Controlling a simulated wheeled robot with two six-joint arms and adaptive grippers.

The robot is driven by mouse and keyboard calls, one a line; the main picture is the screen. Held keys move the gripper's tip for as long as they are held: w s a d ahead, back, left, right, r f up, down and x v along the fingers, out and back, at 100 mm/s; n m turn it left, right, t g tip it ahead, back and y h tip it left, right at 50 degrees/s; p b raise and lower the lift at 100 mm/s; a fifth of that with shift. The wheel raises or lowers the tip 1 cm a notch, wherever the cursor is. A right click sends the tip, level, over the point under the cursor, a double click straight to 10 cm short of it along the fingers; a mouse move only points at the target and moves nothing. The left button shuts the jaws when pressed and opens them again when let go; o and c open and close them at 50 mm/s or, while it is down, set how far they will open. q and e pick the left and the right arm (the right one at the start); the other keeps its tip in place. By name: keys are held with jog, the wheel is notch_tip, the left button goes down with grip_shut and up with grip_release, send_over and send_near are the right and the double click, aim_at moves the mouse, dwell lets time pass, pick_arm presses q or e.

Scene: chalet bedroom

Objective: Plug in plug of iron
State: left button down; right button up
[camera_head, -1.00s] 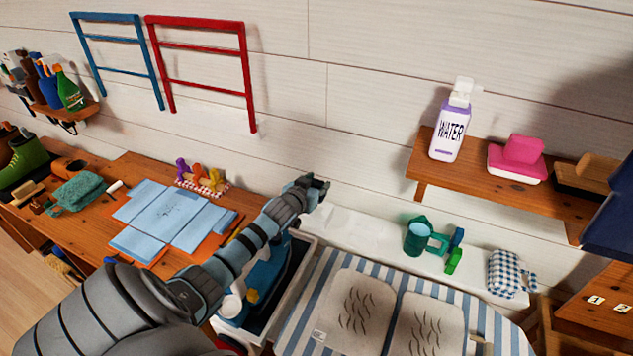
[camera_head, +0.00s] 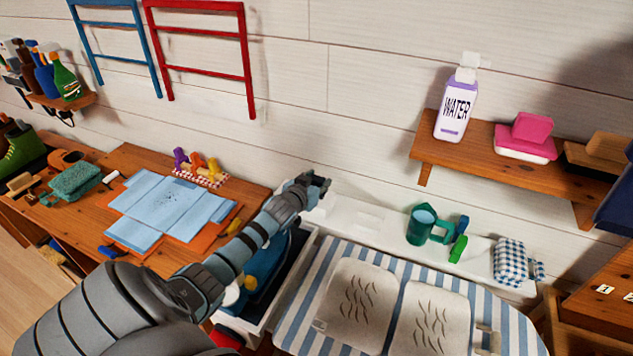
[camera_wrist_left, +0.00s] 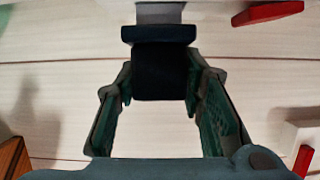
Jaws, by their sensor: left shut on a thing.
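My left gripper (camera_head: 318,183) is near the white wall, above the pale ledge behind the striped ironing board. In the left wrist view, its two green-padded fingers (camera_wrist_left: 162,95) are shut on a dark block, which looks like the plug (camera_wrist_left: 160,75). A wider dark edge and a light grey piece (camera_wrist_left: 160,12) show beyond it; I cannot tell whether that piece is part of the plug or a socket. In the head view the plug is too small and dark to make out. A blue object, possibly the iron (camera_head: 268,268), lies in the white-rimmed bin, partly hidden by my arm. My right gripper is not in view.
The ironing board (camera_head: 310,290) stands front right. A green watering cup (camera_head: 420,226) and a checked bundle (camera_head: 511,260) sit on the ledge (camera_head: 367,221). Red (camera_head: 248,75) and blue (camera_head: 154,75) racks hang on the wall.

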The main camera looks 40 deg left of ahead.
pick_arm(q)
jog(key=c, duration=1.4)
grip_release()
jog(key=shift+s+d+f, duration=0.1)
jog(key=shift+s+f, duration=0.15)
jog(key=shift+f, duration=0.5)
jog(key=o, duration=0.3)
jog(key=shift+w, duration=0.2)
jog(key=shift+o, duration=0.6)
jog(key=shift+w+a, duration=0.2)
jog(key=shift+w, duration=0.05)
jog(key=shift+s+d+r, duration=0.15)
jog(key=shift+s+r, duration=0.15)
jog(key=shift+s, duration=0.2)
jog(key=v, duration=1.1)
jog(key=shift+w+r, duration=0.1)
jog(key=shift+w, duration=0.05)
